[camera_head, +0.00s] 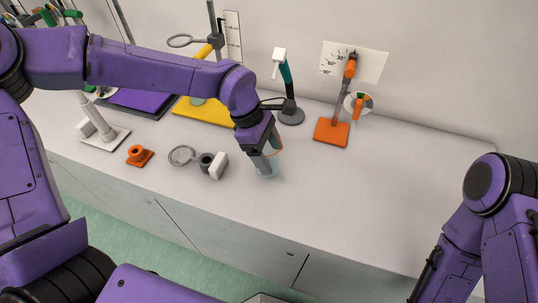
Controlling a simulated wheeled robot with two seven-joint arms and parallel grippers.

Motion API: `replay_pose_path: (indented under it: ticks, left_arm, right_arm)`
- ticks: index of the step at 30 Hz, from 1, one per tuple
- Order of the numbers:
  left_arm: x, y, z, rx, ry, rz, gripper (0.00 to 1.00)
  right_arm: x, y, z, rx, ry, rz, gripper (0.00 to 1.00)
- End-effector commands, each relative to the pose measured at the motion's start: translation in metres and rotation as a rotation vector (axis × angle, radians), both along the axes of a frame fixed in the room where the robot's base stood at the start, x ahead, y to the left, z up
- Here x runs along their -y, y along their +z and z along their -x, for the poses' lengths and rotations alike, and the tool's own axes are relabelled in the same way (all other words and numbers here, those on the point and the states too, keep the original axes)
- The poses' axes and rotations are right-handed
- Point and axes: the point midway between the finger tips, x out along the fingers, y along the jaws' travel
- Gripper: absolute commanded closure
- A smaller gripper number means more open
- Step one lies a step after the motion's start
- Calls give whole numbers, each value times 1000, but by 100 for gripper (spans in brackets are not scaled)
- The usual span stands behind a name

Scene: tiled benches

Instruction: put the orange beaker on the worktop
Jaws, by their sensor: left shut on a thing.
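The orange beaker (266,172) is clear glass with a thin orange line near its top. It is upright or nearly so over the middle of the pale worktop (400,190). My left gripper (264,156) points down at it and is shut on it, hiding much of its upper wall. The beaker's base looks at or very close to the worktop; I cannot tell whether it touches. My right arm stands at the right edge, and its gripper is out of view.
An orange stand (331,132) with a tilted rod is behind right. A black-based stand (291,114) is behind the gripper. A grey clamp with a white block (217,166), a ring (181,155) and a small orange piece (139,156) lie left. The worktop's right side is clear.

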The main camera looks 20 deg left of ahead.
Motion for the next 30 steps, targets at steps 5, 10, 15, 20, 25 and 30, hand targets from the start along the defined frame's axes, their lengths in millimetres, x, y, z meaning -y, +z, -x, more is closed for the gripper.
replay_pose_path:
  ticks: [5, 10, 15, 20, 25, 30]
  left_arm:
    - [-1, -29, -2, -3, 0, -2, 60]
    - [-1, -33, -2, 0, 0, -1, 60]
    - [-1, -35, -2, -1, 0, 0, 60]
    - [-1, -36, -2, -1, 0, 0, 1]
    - [-1, -36, -2, -1, 0, -1, 1]
    - [-3, -27, -3, 3, 1, 1, 1]
  right_arm:
    - [0, 6, 0, 0, 0, 0, 57]
    - [0, 5, 0, 0, 0, 0, 57]
    - [0, 3, 0, 0, 0, 0, 57]
    - [0, 4, 0, 0, 0, 0, 57]
    - [0, 3, 0, 0, 0, 0, 57]
    - [0, 4, 0, 0, 0, 0, 57]
